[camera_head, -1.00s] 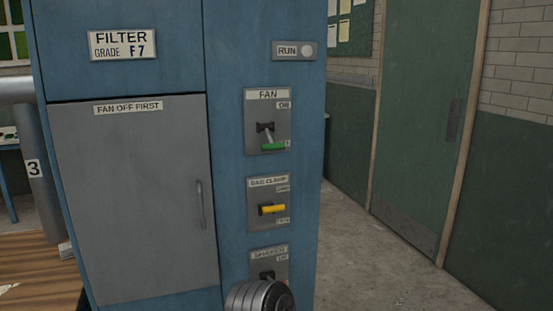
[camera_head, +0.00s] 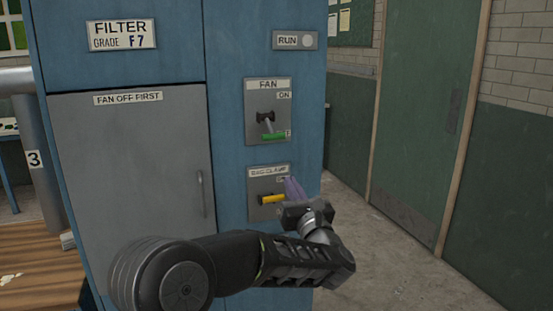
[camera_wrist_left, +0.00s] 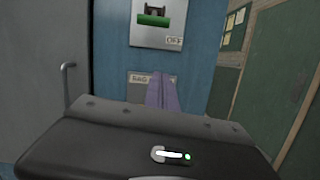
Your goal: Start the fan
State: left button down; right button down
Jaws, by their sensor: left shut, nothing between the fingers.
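The fan switch plate (camera_head: 253,139) is on the blue cabinet's narrow right panel, labelled FAN with ON at its top. Its green-handled lever (camera_head: 272,136) points down, towards the lower mark. In the left wrist view the green handle (camera_wrist_left: 154,20) is at the top, beside the label OFF. The run lamp (camera_head: 307,41) above looks pale grey and unlit. My left gripper (camera_head: 292,187) is shut and empty, its purple fingers in front of the right side of the bag clamp plate, below the fan lever. The fingers (camera_wrist_left: 161,92) point towards the panel. My right gripper is not in view.
The yellow bag clamp handle (camera_head: 271,199) is just left of my left fingers. A grey filter door (camera_head: 130,180) marked FAN OFF FIRST, with a handle (camera_head: 201,195), is to the left. Open floor (camera_head: 385,265) lies to the right, before a green door (camera_head: 425,130).

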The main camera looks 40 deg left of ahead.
aim_at(270, 127)
pick_arm(q)
jog(key=shift+s+a+r+n+g+y, duration=0.15)
jog(key=shift+s+a+r+n+y, duration=0.1)
jog(key=shift+r+n, duration=0.25)
jog(key=shift+s+a+r+n+g+y, duration=0.15)
jog(key=shift+s+a+r+n, duration=0.15)
jog(key=shift+n, duration=0.2)
jog(key=shift+w+r, duration=0.1)
jog(key=w+a+r+p, duration=0.4)
jog(key=a+r+p, duration=0.1)
jog(key=a+p, duration=0.1)
jog(key=shift+w+r+p, duration=0.15)
jog(key=shift+r+p, duration=0.15)
jog(key=shift+p, duration=0.1)
